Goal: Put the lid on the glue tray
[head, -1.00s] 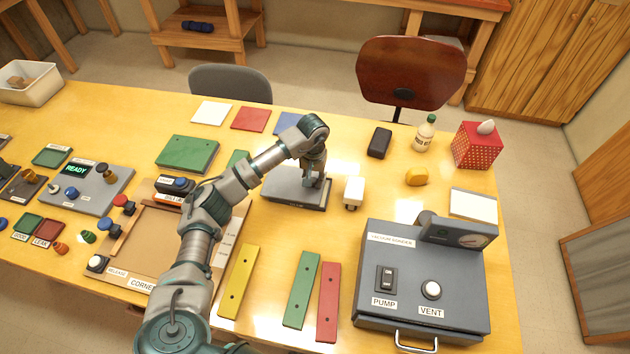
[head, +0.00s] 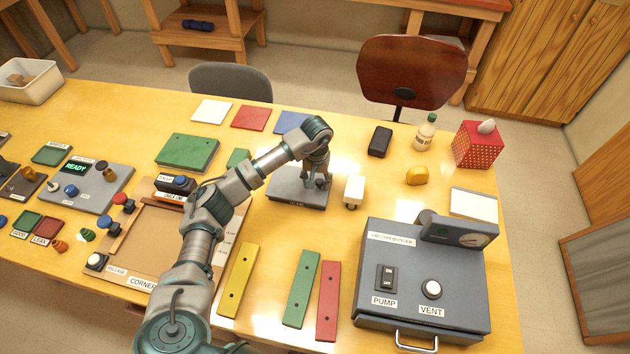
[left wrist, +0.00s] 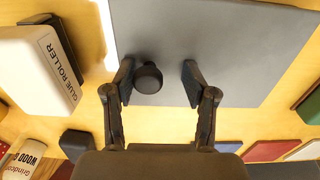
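The glue tray (head: 284,203) stands on the table in mid-view, a low grey box with a label on its front. The flat grey lid (head: 290,178) lies over it and looks level and about lined up with it. The lid also fills the top of the left wrist view (left wrist: 215,40), with a round black knob (left wrist: 148,78). My left gripper (head: 318,184) is low over the right part of the lid. Its fingers stand apart on either side of the knob, with a clear gap on the right. Whether the lid seats fully all round is hidden. My right gripper is out of view.
A white glue roller (head: 354,190) stands close right of the tray. The vacuum bonder case (head: 400,265) is at front right. Yellow (head: 238,280), green (head: 301,290) and red (head: 328,300) strips lie in front. A corner jig (head: 165,240) is at left.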

